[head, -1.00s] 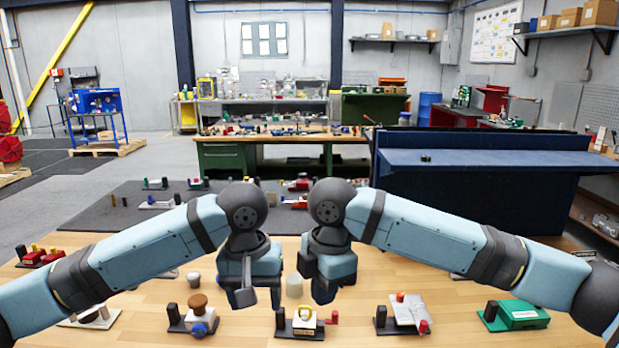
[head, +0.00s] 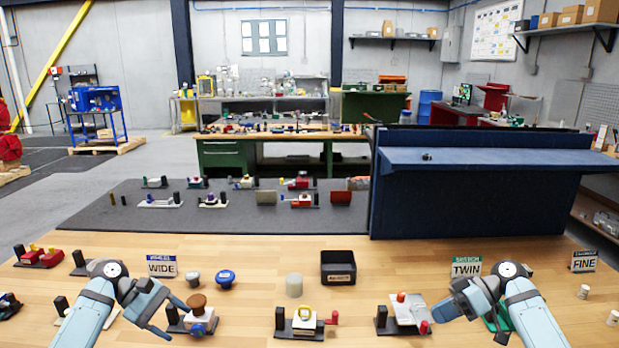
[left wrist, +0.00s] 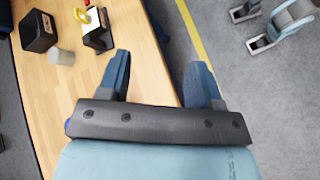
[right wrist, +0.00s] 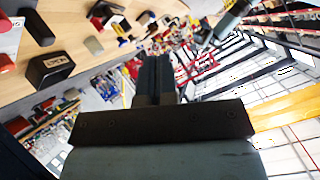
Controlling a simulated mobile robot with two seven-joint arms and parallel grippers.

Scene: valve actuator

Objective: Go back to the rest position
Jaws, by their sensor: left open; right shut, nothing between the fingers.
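My left gripper (head: 160,309) is at the left of the wooden table in the head view, close to a fixture with a brown knob (head: 197,302). In the left wrist view its two fingers (left wrist: 160,82) stand wide apart with nothing between them. My right gripper (head: 440,312) is at the right of the table, near a fixture with a light plate and red knobs (head: 408,310). In the right wrist view its fingers (right wrist: 153,75) are together and empty. My right arm partly hides a green fixture (head: 492,322).
The wooden table (head: 240,270) holds a black bin (head: 338,267), a blue knob (head: 225,278), a pale cylinder (head: 294,285) and a yellow-handled fixture (head: 304,322). Signs reading WIDE (head: 162,267), TWIN (head: 466,266) and FINE (head: 584,261) stand on it. A blue panel (head: 470,190) stands behind.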

